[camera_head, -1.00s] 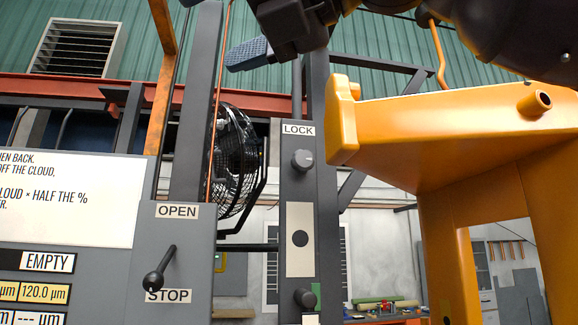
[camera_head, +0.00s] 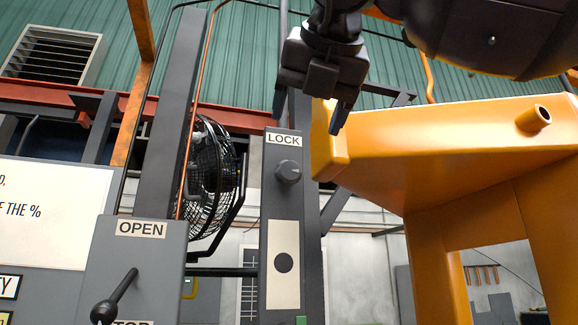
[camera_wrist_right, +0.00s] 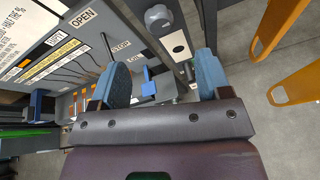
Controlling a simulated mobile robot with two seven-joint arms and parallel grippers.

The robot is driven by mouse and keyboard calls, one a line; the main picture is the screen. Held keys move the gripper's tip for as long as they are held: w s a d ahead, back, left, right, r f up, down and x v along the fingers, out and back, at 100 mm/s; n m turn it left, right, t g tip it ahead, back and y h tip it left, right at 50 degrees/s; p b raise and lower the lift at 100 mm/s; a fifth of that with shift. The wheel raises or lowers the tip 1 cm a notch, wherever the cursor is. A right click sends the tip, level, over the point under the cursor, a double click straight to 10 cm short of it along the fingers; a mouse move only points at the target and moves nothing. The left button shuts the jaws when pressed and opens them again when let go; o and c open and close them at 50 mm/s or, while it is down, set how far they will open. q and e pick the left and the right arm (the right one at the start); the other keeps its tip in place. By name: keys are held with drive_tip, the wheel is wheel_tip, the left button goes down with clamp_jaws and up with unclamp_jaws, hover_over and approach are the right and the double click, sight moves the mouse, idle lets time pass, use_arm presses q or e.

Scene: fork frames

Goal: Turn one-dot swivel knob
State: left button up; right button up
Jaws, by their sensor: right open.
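A dark grey column panel (camera_head: 252,215) carries a LOCK label, a round grey knob (camera_head: 288,172) and a pale plate (camera_head: 283,264) with one black dot. In the right wrist view the knob (camera_wrist_right: 158,16) and one-dot plate (camera_wrist_right: 178,44) show beyond the fingers. A lower knob is out of the head view now, so I cannot tell for certain which knob the dot marks. My right gripper (camera_head: 310,108) is open and empty, its blue fingers pointing down, above the upper knob in the picture. It also shows in the wrist view (camera_wrist_right: 163,78). My left gripper is not in view.
A lever (camera_head: 113,297) under an OPEN label stands left of the panel. A large orange frame (camera_head: 430,140) is close on the right. A black fan (camera_head: 208,180) is behind the panel. A blue part (camera_wrist_right: 149,82) shows between the fingers in the wrist view.

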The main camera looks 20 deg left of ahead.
sight(290, 166)
drive_tip(key=p+x, duration=0.1)
drive_tip(key=x, duration=0.8)
drive_tip(key=shift+w+a+f+p, duration=0.1)
drive_tip(key=shift+w+a+p, duration=0.1)
drive_tip(key=shift+p, duration=0.15)
drive_tip(key=shift+w+a+f, duration=0.3)
drive_tip(key=shift+w+a, duration=0.05)
drive_tip(key=shift+w, duration=0.15)
drive_tip(key=c, duration=0.9)
